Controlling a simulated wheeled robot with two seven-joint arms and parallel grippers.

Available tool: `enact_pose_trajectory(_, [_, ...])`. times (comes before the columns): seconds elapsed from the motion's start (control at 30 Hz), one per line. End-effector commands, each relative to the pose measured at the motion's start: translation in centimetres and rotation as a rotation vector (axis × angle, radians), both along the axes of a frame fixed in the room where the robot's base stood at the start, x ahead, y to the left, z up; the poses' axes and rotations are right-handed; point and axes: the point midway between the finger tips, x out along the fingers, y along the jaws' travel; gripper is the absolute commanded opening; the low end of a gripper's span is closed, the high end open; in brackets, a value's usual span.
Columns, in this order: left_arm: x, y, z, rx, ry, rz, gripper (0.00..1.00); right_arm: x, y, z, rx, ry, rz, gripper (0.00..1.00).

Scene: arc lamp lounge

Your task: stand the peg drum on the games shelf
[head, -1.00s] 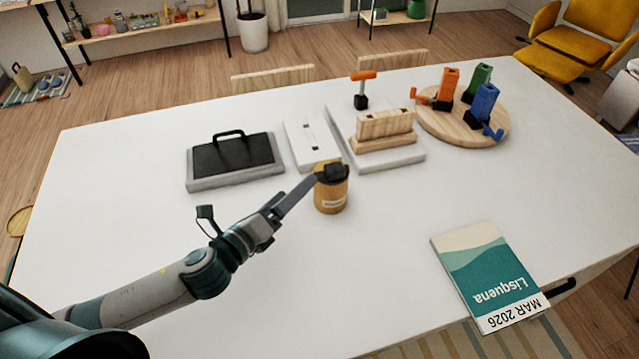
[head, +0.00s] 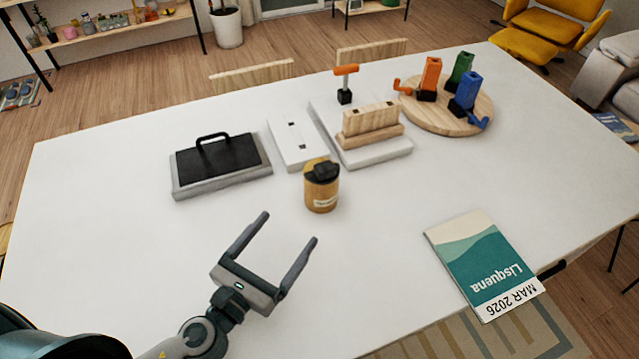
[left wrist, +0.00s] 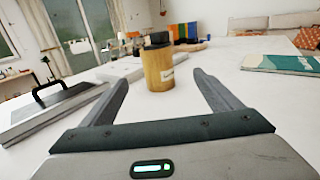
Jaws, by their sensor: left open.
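The peg drum, a short wood-coloured cylinder with a dark lid and a pale label (head: 321,194), stands upright on the white table (head: 390,235). It also shows in the left wrist view (left wrist: 158,72), ahead of and between the open fingers. My left gripper (head: 290,228) is open and empty, above the table and nearer to me than the drum, with a gap to it. A low shelf with small items (head: 125,31) stands at the far left beyond the table; I cannot tell whether it is the games shelf. My right gripper is out of view.
Behind the drum are a black-topped slab with a handle (head: 222,165), a white block (head: 297,146) and a wooden stand (head: 370,125). A round board (head: 445,122) holds coloured pieces. A calendar (head: 484,265) lies at front right. The table's left side is clear.

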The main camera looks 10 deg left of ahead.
Motion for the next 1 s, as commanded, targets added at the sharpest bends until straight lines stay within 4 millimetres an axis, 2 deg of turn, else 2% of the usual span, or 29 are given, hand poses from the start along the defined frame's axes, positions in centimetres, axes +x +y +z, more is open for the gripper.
enact_pose_trajectory(0.27, [2.3, -0.7, 0.4, -0.002, -0.003, 0.001, 0.84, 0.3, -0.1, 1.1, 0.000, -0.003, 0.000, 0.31])
enact_pose_trajectory(0.8, [10.1, -3.2, 0.2, -0.003, -0.001, 0.000, 0.84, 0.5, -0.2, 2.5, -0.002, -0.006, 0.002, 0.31])
enact_pose_trajectory(1.0, [11.5, -3.6, 0.1, -0.001, 0.000, 0.000, 0.84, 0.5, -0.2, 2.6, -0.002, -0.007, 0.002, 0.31])
